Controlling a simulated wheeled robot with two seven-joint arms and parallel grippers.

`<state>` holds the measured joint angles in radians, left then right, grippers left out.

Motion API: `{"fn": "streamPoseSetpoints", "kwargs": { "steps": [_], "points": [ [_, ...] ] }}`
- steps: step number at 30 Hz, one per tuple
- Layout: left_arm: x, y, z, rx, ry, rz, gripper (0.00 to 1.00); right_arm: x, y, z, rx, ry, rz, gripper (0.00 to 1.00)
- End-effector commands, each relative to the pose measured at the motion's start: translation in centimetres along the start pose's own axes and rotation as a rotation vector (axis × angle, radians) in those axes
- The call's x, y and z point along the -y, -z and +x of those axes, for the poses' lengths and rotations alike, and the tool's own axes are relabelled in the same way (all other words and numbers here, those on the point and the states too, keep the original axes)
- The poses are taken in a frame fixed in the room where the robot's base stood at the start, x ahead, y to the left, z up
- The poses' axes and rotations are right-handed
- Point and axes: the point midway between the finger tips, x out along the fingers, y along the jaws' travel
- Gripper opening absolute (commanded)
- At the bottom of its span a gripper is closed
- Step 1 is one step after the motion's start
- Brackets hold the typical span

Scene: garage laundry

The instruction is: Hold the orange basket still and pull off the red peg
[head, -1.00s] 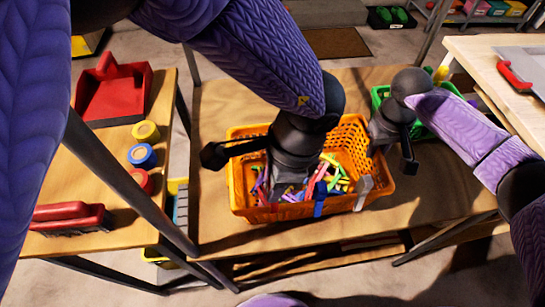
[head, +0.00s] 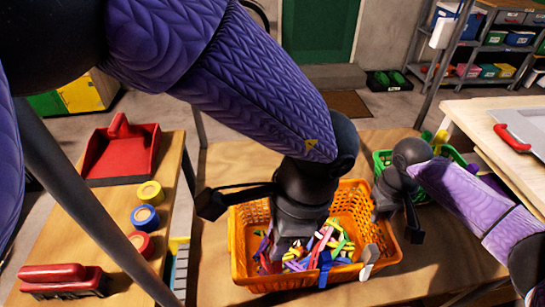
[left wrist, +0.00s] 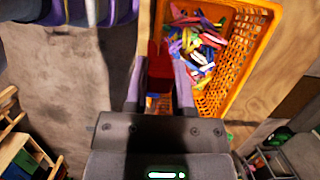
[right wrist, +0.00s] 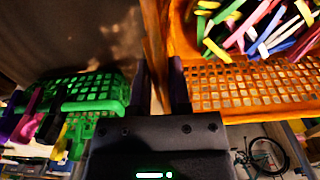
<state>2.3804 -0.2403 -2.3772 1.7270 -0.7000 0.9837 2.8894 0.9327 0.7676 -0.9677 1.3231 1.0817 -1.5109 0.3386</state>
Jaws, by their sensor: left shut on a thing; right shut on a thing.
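The orange basket (head: 240,247) stands on the wooden table and holds several coloured pegs (head: 335,238). A blue peg (head: 325,268) and a pale peg (head: 370,256) are clipped upright on its front rim. My left gripper (head: 282,252) is low at the basket's front left in the head view, its tips hidden. In the left wrist view a dark red piece, seemingly the red peg (left wrist: 155,62), shows between its close fingers, beside the basket's rim. My right gripper (head: 382,210) is at the basket's right side. In the right wrist view its fingers are shut on the orange rim (right wrist: 157,45).
On the left bench are a red dustpan (head: 122,150), several tape rolls (head: 145,216) and a red-handled brush (head: 60,280). A lighter workbench (head: 490,125) is at the right.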

Motion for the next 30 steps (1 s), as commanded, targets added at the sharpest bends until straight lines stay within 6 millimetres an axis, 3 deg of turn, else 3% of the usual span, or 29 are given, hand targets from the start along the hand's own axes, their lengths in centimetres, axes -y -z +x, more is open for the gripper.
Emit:
{"fn": "streamPoseSetpoints", "kwargs": {
  "steps": [11,12,18,26,30],
  "points": [
    [0.0,0.0,0.0,0.0,0.0,0.0,0.0,0.0,0.0,0.0,0.0,-0.001,0.0,0.0],
    [0.0,0.0,0.0,0.0,0.0,0.0,0.0,0.0,0.0,0.0,0.0,-0.001,0.0,0.25],
    [0.0,0.0,0.0,0.0,0.0,0.0,0.0,0.0,0.0,0.0,0.0,-0.001,0.0,0.64],
    [0.0,0.0,0.0,0.0,0.001,0.0,0.0,0.0,0.0,-0.4,-0.001,0.0,0.0,0.64],
    [0.0,0.0,0.0,0.0,0.001,0.0,0.0,-0.1,0.1,-3.3,-0.006,-0.001,-0.001,0.64]
  ]
}}
